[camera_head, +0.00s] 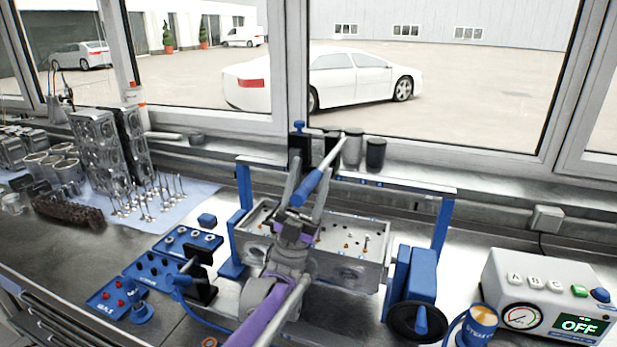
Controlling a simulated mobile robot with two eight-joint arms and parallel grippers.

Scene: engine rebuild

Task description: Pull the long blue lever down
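The long lever has a blue grip (308,187) and a grey rod that runs up and right to its upper end near the window sill. It slants over the engine block. My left gripper (309,168) reaches up from the bottom middle, over the block. Its two grey fingers are apart, and the blue grip shows between them. I cannot tell whether either finger touches the grip. The gripper hides part of the block behind it. My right gripper does not show.
The grey cylinder head (350,262) sits in a blue frame (443,225) with a black handwheel (418,322). Blue trays (150,272) and valves (150,195) lie left. A control box (545,290) reading OFF stands right. Dark cylinders (376,154) stand behind.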

